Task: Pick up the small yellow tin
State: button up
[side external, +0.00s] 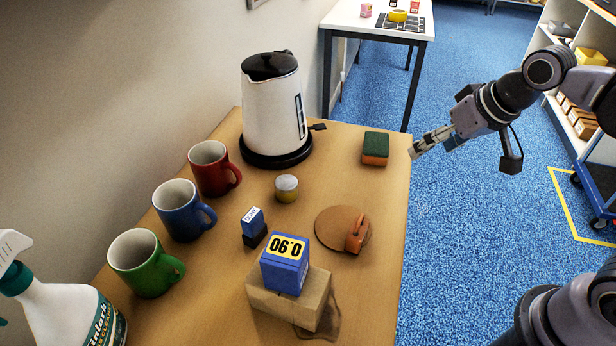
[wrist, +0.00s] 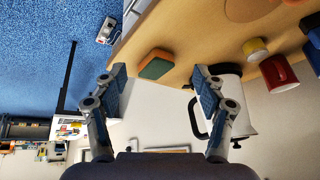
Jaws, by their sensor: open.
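The small yellow tin (side external: 286,190) stands on the wooden table, with a pale lid and a yellow lower side. It is in front of the kettle and right of the red mug. In the wrist view the tin (wrist: 254,48) shows at the upper right, beside the red mug. My gripper (side external: 416,149) is off the table's right edge, well right of the tin, near the green and orange sponge. In the wrist view my gripper (wrist: 160,76) has its fingers wide apart with nothing between them.
The white kettle (side external: 272,110) and sponge (side external: 375,148) stand at the back of the table. Red (side external: 208,168), blue (side external: 180,210) and green (side external: 140,262) mugs line the left. A blue stamp (side external: 253,222), a round brown disc (side external: 335,222) and a blue box (side external: 285,268) stand in front.

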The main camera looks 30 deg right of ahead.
jog(key=w+a+r+m+g, duration=0.2)
jog(key=w+a+r, duration=0.1)
jog(key=w+a, duration=0.25)
jog(key=m+g, duration=0.4)
jog(key=m, duration=0.1)
send_near(286, 183)
jog(key=shift+h, duration=0.3)
jog(key=f, duration=0.4)
jog(key=shift+w+a+f, duration=0.2)
jog(key=shift+w, duration=0.15)
jog(key=shift+s+f, duration=0.15)
jog(key=shift+f, duration=1.2)
jog(key=shift+s+f, duration=0.15)
jog(key=shift+f, duration=1.2)
jog(key=c, duration=1.3)
